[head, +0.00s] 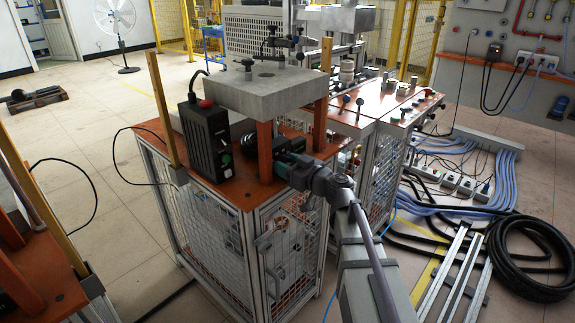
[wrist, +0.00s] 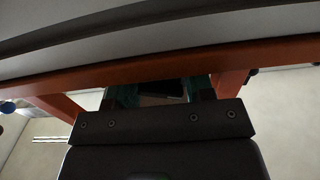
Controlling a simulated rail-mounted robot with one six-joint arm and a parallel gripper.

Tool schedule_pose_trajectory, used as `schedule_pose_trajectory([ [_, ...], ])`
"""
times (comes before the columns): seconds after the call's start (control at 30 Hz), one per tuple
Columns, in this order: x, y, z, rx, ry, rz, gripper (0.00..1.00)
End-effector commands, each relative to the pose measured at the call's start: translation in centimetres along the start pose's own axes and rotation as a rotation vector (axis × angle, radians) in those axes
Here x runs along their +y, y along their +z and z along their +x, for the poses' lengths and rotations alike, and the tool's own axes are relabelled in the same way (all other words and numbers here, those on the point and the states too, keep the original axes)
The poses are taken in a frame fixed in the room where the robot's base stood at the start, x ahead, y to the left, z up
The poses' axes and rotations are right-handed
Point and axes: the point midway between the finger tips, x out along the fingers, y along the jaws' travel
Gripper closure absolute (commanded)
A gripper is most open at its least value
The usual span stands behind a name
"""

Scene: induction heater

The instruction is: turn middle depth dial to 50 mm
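I cannot pick out a depth dial or any mm scale for certain in either view. A dark round part (head: 249,144) sits under the grey slab (head: 265,92), beside the black control box (head: 205,140). My gripper (head: 284,160) has teal fingers and is under the slab's near right side, between the orange posts. In the wrist view, my gripper (wrist: 160,92) shows only partly behind its dark mounting block, with teal parts on the left and right and a dark shape between them. Its fingertips are hidden, and I see nothing clearly held.
Orange posts (head: 265,152) and the slab closely surround my gripper; an orange beam (wrist: 160,73) crosses the wrist view. A second bench (head: 370,120) with several knobs stands right. Coiled black hose (head: 530,258) and cables lie on the floor. Open floor (head: 110,95) is at left.

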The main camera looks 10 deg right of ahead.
Motion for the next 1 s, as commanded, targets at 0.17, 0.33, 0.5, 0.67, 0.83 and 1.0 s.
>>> schedule_pose_trajectory([
  [0.17, 0.0, 0.0, -0.01, 0.0, 0.0, 0.0, 0.69],
  [0.33, 0.0, 0.0, -0.01, 0.0, 0.0, 0.002, 0.81],
  [0.5, -0.03, 0.0, -0.02, 0.0, 0.0, 0.141, 0.81],
  [0.67, -0.05, 0.0, -0.02, 0.0, 0.0, 0.261, 0.81],
  [0.83, -0.05, 0.0, -0.02, 0.0, 0.0, 0.264, 0.81],
  [1.0, -0.05, 0.0, -0.02, 0.0, 0.0, 0.263, 0.47],
])
